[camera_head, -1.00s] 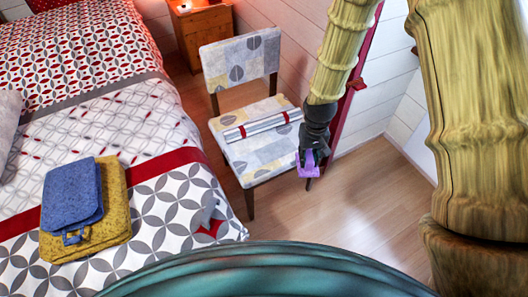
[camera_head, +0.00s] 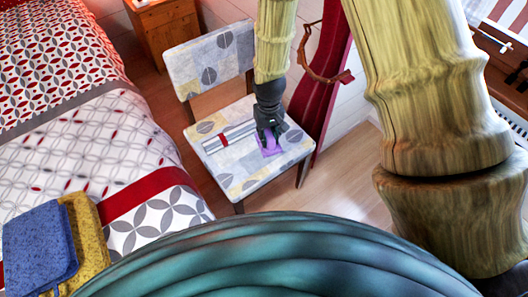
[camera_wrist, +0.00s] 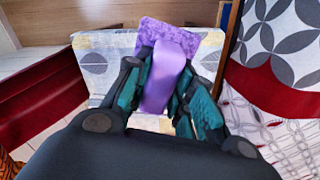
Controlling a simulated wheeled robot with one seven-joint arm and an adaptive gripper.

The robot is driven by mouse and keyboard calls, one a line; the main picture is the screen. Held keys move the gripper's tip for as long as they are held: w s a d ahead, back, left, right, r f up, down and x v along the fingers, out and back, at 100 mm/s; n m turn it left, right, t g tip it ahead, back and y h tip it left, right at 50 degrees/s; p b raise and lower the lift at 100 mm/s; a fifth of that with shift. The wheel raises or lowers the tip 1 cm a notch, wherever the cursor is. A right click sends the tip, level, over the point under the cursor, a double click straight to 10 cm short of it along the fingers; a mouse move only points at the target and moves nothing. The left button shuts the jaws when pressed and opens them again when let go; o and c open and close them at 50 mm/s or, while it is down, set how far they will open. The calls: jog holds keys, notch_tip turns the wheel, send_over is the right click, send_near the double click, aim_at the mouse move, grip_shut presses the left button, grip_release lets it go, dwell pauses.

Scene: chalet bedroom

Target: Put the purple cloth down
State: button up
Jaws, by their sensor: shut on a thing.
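The purple cloth (camera_head: 269,147) is a small, light purple piece at the tip of my gripper (camera_head: 269,131). My gripper is over the right part of the chair seat (camera_head: 238,175), near its front right side. In the wrist view, the purple cloth (camera_wrist: 163,75) runs up between the two fingers of my gripper (camera_wrist: 165,95), with a wider patterned part beyond them. The fingers are shut on it. The patterned chair seat (camera_wrist: 95,50) shows behind the cloth. I cannot tell whether the cloth touches the seat.
A flat striped bundle with a red band (camera_head: 222,138) lies on the seat beside my gripper. The chair backrest (camera_head: 208,60) rises behind it. A bed (camera_head: 90,130) with folded blue (camera_head: 38,250) and yellow (camera_head: 88,225) cloths stands left.

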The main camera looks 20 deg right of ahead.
jog(key=s+a+f+n+b, duration=0.1)
jog(key=s+f+n+b, duration=0.1)
jog(key=s+f+b, duration=0.35)
jog(key=s+a+f+n+b, duration=0.1)
jog(key=s+f+n+b, duration=0.1)
jog(key=f+b, duration=0.7)
jog(key=w+d, duration=0.1)
jog(key=w, duration=0.4)
jog(key=w+d+f, duration=0.1)
jog(key=w, duration=0.4)
jog(key=w+d, duration=0.1)
jog(key=w, duration=0.4)
jog(key=shift+d+f, duration=0.3)
jog(key=shift+f, duration=0.05)
jog(key=shift+f+b, duration=0.55)
jog(key=shift+f, duration=1.1)
jog(key=shift+f, duration=0.2)
jog(key=o, duration=0.9)
